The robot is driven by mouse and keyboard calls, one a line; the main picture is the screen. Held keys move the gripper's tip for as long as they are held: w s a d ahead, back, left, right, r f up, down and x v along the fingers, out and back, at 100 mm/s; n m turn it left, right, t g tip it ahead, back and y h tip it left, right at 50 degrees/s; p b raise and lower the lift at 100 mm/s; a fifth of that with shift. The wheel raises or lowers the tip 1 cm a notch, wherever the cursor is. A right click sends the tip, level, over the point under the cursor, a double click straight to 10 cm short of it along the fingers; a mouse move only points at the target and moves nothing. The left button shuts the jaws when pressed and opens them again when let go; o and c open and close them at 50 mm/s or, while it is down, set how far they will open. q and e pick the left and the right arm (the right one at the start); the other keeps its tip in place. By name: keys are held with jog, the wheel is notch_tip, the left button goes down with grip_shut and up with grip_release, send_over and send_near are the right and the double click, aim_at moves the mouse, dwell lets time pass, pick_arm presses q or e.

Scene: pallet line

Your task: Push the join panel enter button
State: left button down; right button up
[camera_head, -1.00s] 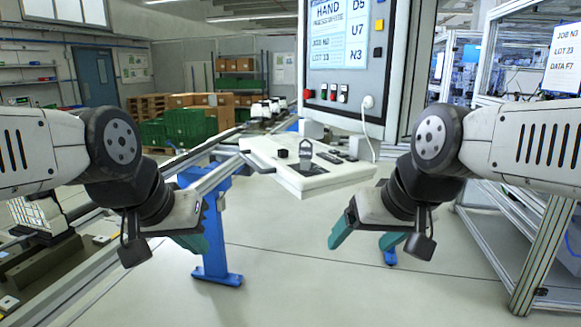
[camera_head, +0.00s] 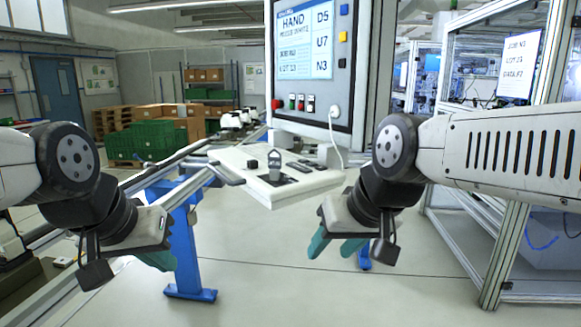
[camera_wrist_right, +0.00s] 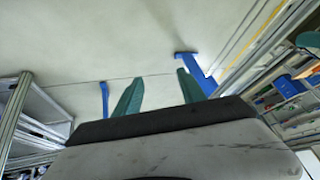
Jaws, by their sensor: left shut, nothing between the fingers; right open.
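The control cabinet (camera_head: 258,110) stands ahead with a lit screen (camera_head: 304,42), several small buttons (camera_head: 300,103) below it and a few at its right side. A white slanted console (camera_head: 262,188) sits beneath it with a black knob, a grey lever and dark keys. I cannot tell which button is the enter button. My left gripper (camera_head: 160,260) is shut and empty, low and left of the console. My right gripper (camera_head: 333,245) is open and empty, below and right of the console; its two teal fingers are apart in the right wrist view (camera_wrist_right: 156,92). Neither touches the panel.
A blue post (camera_head: 186,240) stands under the conveyor rail left of centre. A framed enclosure (camera_head: 500,230) stands at the right. Green crates (camera_head: 140,140) and cartons are far back left. The floor (camera_head: 260,280) between my arms is clear.

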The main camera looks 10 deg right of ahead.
grip_shut()
dwell(1.4)
